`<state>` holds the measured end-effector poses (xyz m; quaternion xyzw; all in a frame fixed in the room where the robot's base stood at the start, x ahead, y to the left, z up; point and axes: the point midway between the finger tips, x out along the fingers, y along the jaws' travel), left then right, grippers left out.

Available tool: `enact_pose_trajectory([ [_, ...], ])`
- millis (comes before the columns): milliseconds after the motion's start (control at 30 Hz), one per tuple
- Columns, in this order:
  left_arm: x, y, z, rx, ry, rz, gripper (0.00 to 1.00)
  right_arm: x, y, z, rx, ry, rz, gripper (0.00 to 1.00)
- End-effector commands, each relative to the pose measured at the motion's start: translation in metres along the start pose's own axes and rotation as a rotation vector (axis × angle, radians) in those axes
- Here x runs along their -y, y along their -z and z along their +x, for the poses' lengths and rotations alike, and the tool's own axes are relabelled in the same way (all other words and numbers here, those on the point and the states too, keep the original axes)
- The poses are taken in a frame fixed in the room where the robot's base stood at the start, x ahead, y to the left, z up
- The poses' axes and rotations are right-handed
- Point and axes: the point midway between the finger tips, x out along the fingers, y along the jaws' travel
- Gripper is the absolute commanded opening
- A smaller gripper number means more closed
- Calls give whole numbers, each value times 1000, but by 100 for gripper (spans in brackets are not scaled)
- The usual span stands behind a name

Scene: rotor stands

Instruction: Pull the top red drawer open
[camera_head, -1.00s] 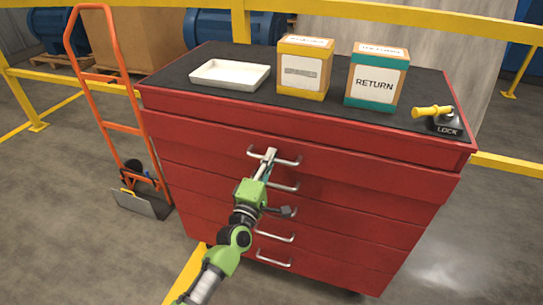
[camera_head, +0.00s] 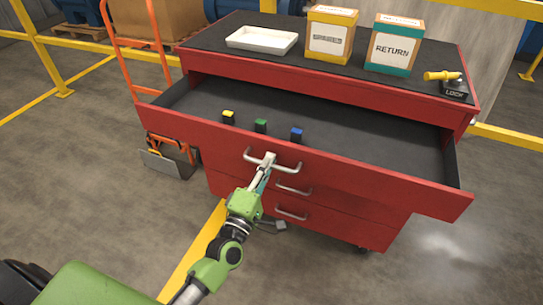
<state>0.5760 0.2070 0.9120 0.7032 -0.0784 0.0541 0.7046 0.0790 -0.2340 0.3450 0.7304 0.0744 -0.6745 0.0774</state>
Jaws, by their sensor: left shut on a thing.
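The top red drawer (camera_head: 380,178) of the red cabinet (camera_head: 330,88) stands well out, its dark inside showing. Three small blocks lie in it near the front: a yellow one (camera_head: 228,117), a green one (camera_head: 261,126) and a blue one (camera_head: 296,135). The drawer's metal handle (camera_head: 287,166) is on its front face. My left gripper (camera_head: 268,160) is shut on the left part of this handle, its arm coming in from below. My right gripper does not show.
On the cabinet top are a white tray (camera_head: 262,40), a yellow-trimmed box (camera_head: 330,34), a teal-trimmed RETURN box (camera_head: 393,45) and a yellow-handled LOCK device (camera_head: 446,82). An orange hand truck (camera_head: 158,45) stands at the left. Yellow rails (camera_head: 42,55) run behind.

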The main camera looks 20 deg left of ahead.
Motion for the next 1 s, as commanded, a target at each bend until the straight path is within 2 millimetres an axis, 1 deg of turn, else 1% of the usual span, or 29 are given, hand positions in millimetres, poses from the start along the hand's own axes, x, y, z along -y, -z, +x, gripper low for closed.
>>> enact_pose_trajectory([
  [100,-2,0,-10,1,1,0,0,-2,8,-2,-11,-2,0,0],
  [267,-4,0,-17,1,0,1,0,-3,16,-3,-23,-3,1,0],
  [667,-4,0,-19,0,0,1,0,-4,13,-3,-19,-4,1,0],
  [700,-4,0,-19,0,0,1,11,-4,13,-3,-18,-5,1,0],
  [767,-4,0,-19,0,0,1,25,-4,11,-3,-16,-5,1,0],
  [1000,-4,0,-19,0,-1,0,25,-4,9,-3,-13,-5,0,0],
])
